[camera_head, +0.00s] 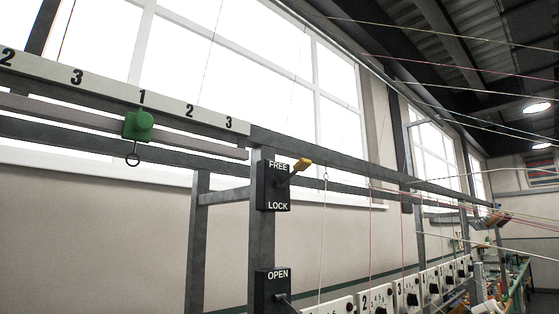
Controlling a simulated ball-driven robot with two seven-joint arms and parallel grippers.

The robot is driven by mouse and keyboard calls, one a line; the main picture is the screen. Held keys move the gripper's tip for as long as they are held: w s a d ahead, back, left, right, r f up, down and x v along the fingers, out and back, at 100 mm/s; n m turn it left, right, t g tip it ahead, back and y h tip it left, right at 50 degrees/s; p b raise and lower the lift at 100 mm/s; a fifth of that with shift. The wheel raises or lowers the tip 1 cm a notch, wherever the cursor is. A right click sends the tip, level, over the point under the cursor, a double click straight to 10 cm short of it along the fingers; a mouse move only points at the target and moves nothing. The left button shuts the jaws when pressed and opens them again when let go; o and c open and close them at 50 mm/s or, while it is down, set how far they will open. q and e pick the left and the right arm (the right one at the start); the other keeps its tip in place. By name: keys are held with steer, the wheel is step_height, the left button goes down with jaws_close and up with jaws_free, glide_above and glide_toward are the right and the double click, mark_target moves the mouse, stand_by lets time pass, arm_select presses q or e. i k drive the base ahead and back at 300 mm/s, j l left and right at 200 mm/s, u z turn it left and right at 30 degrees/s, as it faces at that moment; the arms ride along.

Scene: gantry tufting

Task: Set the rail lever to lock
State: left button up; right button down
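Neither of my grippers shows in the head view.
A second black box lettered OPEN (273,292) is lower on the post. Numbered white panels with black knobs (377,300) line the lower right. Thin threads cross the right side.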

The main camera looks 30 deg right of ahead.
mark_target(302, 166)
steer(key=l+z, duration=0.1)
steer(key=z, duration=0.3)
steer(key=i+z, duration=0.1)
steer(key=z, duration=0.65)
steer(key=i+l, duration=0.05)
